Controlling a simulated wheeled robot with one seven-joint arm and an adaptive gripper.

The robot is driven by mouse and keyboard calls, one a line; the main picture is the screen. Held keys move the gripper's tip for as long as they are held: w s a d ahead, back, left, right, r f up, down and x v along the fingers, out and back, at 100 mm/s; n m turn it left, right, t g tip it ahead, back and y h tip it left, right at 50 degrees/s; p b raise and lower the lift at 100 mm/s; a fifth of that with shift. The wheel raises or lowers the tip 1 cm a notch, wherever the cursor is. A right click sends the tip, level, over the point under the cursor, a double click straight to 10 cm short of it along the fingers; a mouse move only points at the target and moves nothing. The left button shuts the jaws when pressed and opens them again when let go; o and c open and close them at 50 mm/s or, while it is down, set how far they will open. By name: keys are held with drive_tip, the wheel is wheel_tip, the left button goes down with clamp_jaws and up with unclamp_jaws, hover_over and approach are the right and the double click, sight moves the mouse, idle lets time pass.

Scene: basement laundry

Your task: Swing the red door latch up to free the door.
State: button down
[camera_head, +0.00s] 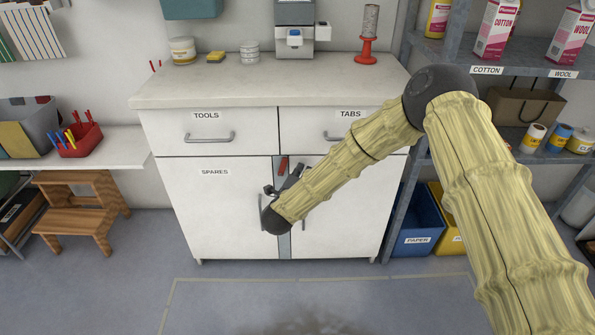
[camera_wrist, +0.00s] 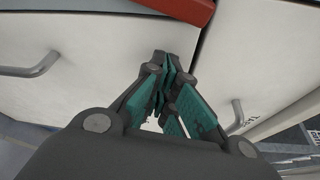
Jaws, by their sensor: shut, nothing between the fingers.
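The red door latch (camera_head: 283,165) shows as a short red bar at the top of the grey strip between the two lower cabinet doors. In the wrist view the red latch (camera_wrist: 182,7) crosses the top edge and is partly cut off. My gripper (camera_head: 284,186) is just below the latch in the head view, in front of the doors. In the wrist view my gripper (camera_wrist: 168,65) has its fingers together and empty, with a gap in the picture between fingertips and latch. The left door (camera_head: 218,215), labelled SPARES, looks closed. My wrist hides part of the strip and the right door (camera_head: 345,220).
Above are the TOOLS drawer (camera_head: 210,137) and TABS drawer (camera_head: 340,130), both closed with protruding handles. A metal shelf (camera_head: 402,200) with a blue PAPER bin (camera_head: 420,225) stands right. A wooden step stool (camera_head: 80,205) is left. Floor before the cabinet is clear.

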drive_tip(key=d+p+v, duration=0.1)
drive_tip(key=d+v, duration=0.1)
drive_tip(key=v, duration=0.7)
drive_tip(key=shift+s+a, duration=0.2)
drive_tip(key=shift+s, duration=0.2)
